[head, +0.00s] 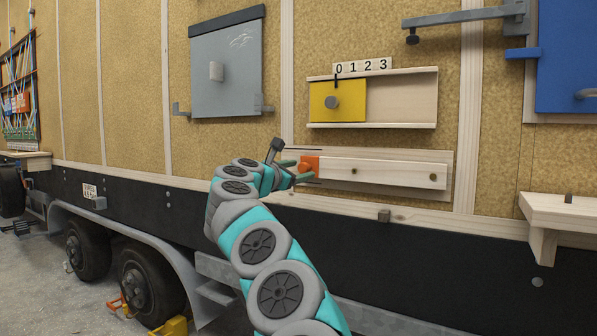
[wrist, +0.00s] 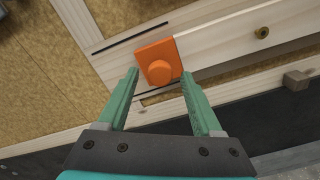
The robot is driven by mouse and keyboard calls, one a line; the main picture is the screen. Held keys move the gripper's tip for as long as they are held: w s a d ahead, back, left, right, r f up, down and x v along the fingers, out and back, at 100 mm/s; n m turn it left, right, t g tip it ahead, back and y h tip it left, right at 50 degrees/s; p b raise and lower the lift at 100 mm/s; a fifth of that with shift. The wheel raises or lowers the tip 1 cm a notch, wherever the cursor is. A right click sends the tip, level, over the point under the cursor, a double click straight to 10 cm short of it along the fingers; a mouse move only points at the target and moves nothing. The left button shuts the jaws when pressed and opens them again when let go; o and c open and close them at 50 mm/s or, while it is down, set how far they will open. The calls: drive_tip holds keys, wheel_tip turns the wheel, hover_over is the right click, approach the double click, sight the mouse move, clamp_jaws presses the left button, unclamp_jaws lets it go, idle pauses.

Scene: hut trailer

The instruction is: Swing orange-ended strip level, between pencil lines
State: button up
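The pale wooden strip (head: 375,172) lies along a wooden backing board on the trailer wall, close to parallel with it. Its left end carries an orange block (head: 311,162) with a round knob, also in the wrist view (wrist: 158,62). A dark pencil line (wrist: 130,37) runs above the orange end, and part of another shows below it (wrist: 150,98). The orange end appears between them. My gripper (head: 297,170) is open at this end. In the wrist view its green fingers (wrist: 160,73) stand either side of the knob, with gaps; contact is not visible.
Above the strip is a frame with a yellow sliding panel (head: 350,104) and number tiles (head: 363,66). A grey door (head: 228,68) is at upper left, a metal arm (head: 460,18) at upper right. A wooden shelf (head: 565,209) juts out at right. A small block (head: 384,215) sits below.

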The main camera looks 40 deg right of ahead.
idle(0.3)
drive_tip(key=b+v, duration=0.1)
drive_tip(key=v, duration=0.6)
drive_tip(key=shift+a+b, duration=0.4)
drive_tip(key=shift+s, duration=0.15)
